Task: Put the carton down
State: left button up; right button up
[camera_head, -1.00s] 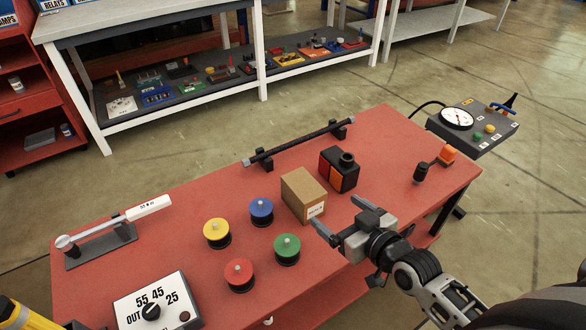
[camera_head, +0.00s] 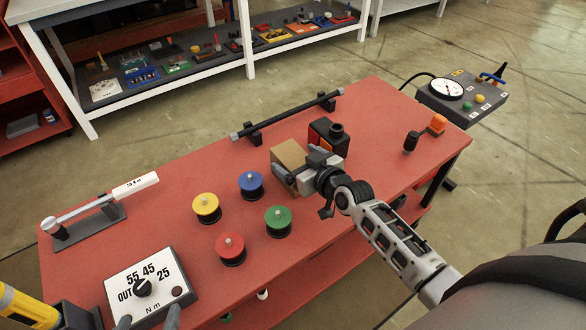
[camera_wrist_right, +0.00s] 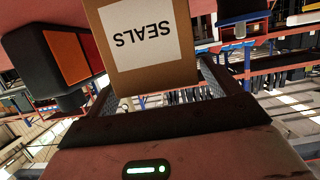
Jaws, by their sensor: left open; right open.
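The carton (camera_head: 289,152) is a small brown box on the red table, in the middle of the head view. My right gripper (camera_head: 303,171) is open at its near side, partly covering it. In the right wrist view the carton (camera_wrist_right: 150,72), with a white label reading SEALS upside down, reaches between the spread fingers of the right gripper (camera_wrist_right: 156,88). Whether the fingers touch its sides I cannot tell. My left gripper (camera_head: 149,321) shows only as two separate grey fingertips at the bottom edge, open, beside the dial box and far from the carton.
A black-and-orange block (camera_head: 328,137) stands close behind the carton. A dark bar (camera_head: 290,115) on holders lies along the back. Blue (camera_head: 251,182), green (camera_head: 278,219), yellow (camera_head: 206,205) and red (camera_head: 230,246) spools stand left. A dial box (camera_head: 150,288) is at front left.

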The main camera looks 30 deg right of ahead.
jog(key=shift+x, duration=1.25)
jog(key=shift+s, duration=0.1)
jog(key=c, duration=1.3)
jog(key=shift+c, duration=0.3)
